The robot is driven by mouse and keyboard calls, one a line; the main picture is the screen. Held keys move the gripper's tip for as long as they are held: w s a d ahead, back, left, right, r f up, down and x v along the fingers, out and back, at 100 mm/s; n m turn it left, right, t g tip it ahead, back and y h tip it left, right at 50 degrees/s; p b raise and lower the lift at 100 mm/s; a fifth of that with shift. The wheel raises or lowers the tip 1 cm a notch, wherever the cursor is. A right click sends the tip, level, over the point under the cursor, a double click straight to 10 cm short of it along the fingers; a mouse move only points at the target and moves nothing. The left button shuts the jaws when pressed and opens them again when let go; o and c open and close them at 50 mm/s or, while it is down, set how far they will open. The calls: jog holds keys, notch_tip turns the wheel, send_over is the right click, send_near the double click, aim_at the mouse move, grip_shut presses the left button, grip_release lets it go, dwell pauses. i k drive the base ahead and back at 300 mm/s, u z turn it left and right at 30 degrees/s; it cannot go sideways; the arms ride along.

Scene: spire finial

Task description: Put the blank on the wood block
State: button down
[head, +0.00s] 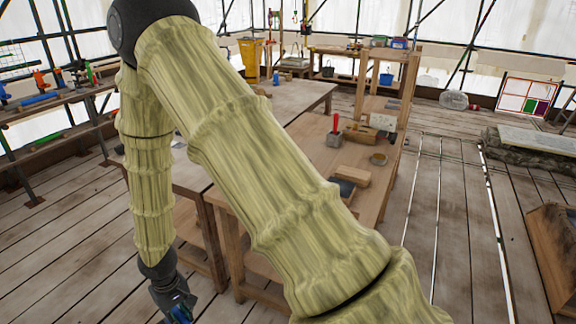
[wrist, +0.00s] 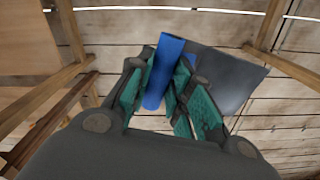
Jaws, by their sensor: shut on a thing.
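My gripper (wrist: 166,92) has teal pads and is shut on a blue bar-shaped thing (wrist: 168,62). A flat dark grey plate (wrist: 228,78) shows behind the right finger, close to the blue bar; I cannot tell whether they are one piece, or which is the blank. In the head view my gripper (head: 176,304) hangs low at the left, beside the bench and over the floor, with a little blue at its tip. A pale wood block (head: 353,174) lies on the long bench (head: 380,192), partly behind my arm. A browner wooden piece (head: 360,135) lies farther back.
Near the pale block are a dark block (head: 343,188), a red-handled tool (head: 336,124) on a grey block, and a small round tin (head: 378,159). Another worktable (head: 292,97) stands behind my arm. Bench legs flank the gripper. Plank floor (head: 60,250) is clear at left.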

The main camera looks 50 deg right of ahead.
aim_at(354, 172)
jog(key=u, duration=0.25)
jog(key=i, duration=1.75)
jog(key=z, duration=2.6)
